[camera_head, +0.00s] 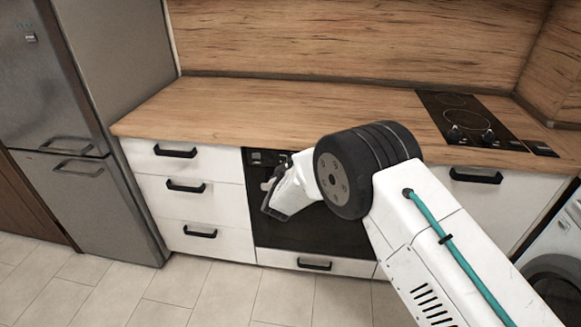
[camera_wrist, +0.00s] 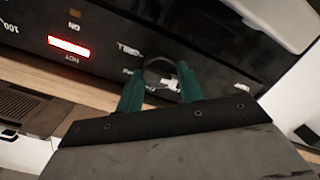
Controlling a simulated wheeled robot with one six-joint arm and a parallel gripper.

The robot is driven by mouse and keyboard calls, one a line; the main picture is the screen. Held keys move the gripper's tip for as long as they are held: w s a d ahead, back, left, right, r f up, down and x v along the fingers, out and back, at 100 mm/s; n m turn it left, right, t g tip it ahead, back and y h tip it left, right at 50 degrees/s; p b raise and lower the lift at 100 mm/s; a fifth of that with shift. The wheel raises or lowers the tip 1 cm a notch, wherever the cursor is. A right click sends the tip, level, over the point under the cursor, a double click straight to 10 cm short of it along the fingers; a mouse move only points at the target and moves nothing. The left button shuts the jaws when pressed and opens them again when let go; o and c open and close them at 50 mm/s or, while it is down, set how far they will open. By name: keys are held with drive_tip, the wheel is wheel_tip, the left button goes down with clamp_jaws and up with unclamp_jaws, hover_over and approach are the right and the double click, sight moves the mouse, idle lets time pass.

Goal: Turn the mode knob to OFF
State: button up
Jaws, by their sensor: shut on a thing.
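The black oven (camera_head: 320,232) is set under the counter, with its control panel (camera_head: 262,157) along the top. In the wrist view the panel appears upside down, with white lettering and a lit red HOT sign (camera_wrist: 69,47). A dark round knob (camera_wrist: 160,66) sits between the two green fingers of my gripper (camera_wrist: 159,78), which is shut on it. White lettering beside it is partly covered, and I cannot tell which mark the knob points to. In the head view my gripper (camera_head: 268,188) is at the oven's upper left; its fingertips are hard to make out.
A wooden counter (camera_head: 250,105) runs above white drawers (camera_head: 190,187). A black hob (camera_head: 468,120) with two knobs is at the right. A steel fridge (camera_head: 75,140) stands at the left, a washing machine (camera_head: 560,270) at the right edge. The tiled floor (camera_head: 230,295) at front left is clear.

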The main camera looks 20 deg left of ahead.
drive_tip(key=shift+n, duration=0.6)
drive_tip(key=o, duration=1)
drive_tip(key=shift+v, duration=3.9)
drive_tip(key=shift+a, duration=0.1)
